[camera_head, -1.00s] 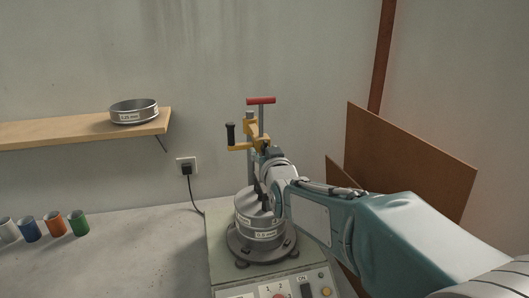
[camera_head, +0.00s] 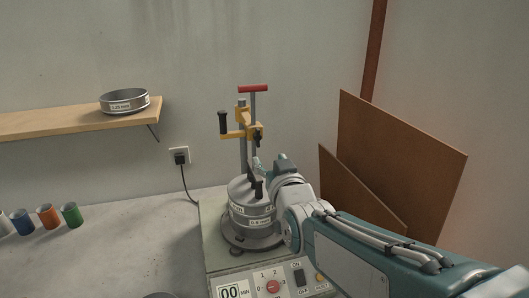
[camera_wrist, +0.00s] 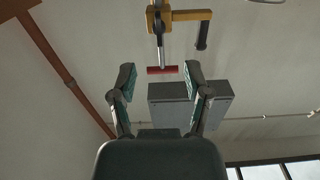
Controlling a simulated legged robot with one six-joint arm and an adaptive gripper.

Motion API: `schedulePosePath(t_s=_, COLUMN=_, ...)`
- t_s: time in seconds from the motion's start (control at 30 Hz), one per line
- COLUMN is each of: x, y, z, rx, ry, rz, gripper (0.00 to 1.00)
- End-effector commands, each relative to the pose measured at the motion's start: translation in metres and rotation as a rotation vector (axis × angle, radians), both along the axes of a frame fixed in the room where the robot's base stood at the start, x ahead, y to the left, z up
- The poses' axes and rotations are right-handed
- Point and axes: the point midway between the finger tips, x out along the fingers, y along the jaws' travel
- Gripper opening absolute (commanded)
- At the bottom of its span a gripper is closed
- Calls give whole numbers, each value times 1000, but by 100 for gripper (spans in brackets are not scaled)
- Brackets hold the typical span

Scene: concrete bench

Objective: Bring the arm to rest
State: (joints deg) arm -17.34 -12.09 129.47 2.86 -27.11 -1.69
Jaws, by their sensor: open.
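My gripper (camera_wrist: 160,85) points upward in the wrist view, with its two fingers apart and nothing between them. In the head view my gripper (camera_head: 258,178) is in front of the sieve stack (camera_head: 251,213), near its upper right side; whether it touches the stack cannot be told. The stack of metal sieves sits on the shaker (camera_head: 225,262). The yellow clamp (camera_head: 240,133) with a black handle and a red T-bar (camera_head: 253,88) stands above the stack on its posts. The clamp (camera_wrist: 180,15) and red bar (camera_wrist: 162,70) also show beyond the fingers in the wrist view.
A sieve (camera_head: 124,101) rests on the wooden shelf (camera_head: 60,123) at left. Brown boards (camera_head: 400,150) lean at the right wall. A cord runs from the wall socket (camera_head: 180,157).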

Motion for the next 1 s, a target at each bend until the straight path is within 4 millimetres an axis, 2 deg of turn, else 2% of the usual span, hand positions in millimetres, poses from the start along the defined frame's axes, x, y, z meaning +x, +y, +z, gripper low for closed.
schedulePosePath(t_s=0.13, x=-9, y=-2, z=0, rx=-1, ry=1, rz=0, gripper=62)
schedulePosePath(t_s=0.47, x=-10, y=-3, z=-1, rx=-2, ry=4, rz=0, gripper=62)
schedulePosePath(t_s=0.57, x=-15, y=-10, z=-5, rx=-12, ry=41, rz=-10, gripper=62)
schedulePosePath(t_s=0.77, x=-49, y=-50, z=-36, rx=-71, ry=276, rz=-67, gripper=62)
schedulePosePath(t_s=1.0, x=-119, y=-98, z=-82, rx=-131, ry=614, rz=-146, gripper=62)
